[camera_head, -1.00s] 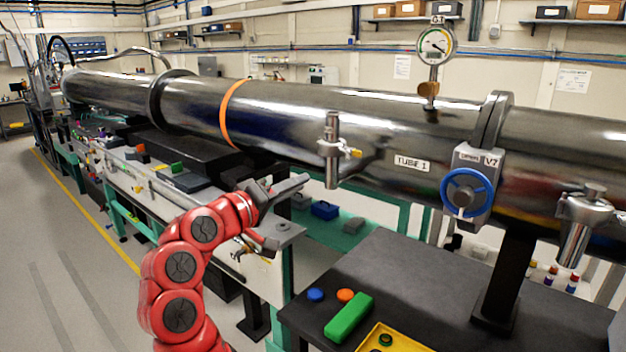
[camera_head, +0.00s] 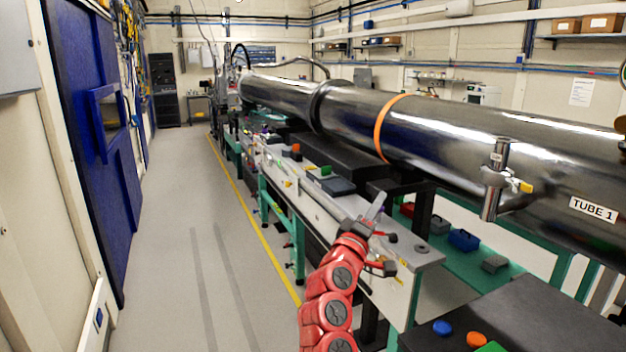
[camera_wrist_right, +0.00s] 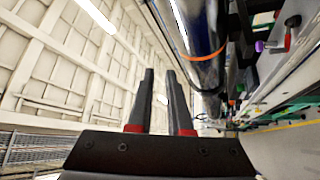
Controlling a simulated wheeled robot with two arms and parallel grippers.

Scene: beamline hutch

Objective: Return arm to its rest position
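My right arm (camera_head: 328,308) is red and rises from the bottom of the head view, right of the middle. It is bent upward, with the dark right gripper (camera_head: 379,238) at its end. The gripper appears in front of the long bench's near end. In the right wrist view its two fingers (camera_wrist_right: 160,75) stand apart with nothing between them, pointing up toward the ceiling, beside the metal tube. My left arm and gripper are not in view.
The long steel tube (camera_head: 450,127) runs above the bench (camera_head: 418,253), right of the arm. A dark table (camera_head: 545,312) with a blue knob (camera_head: 442,328) and an orange knob (camera_head: 476,340) is at lower right. Open floor (camera_head: 180,270) lies left, before a blue door (camera_head: 85,150).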

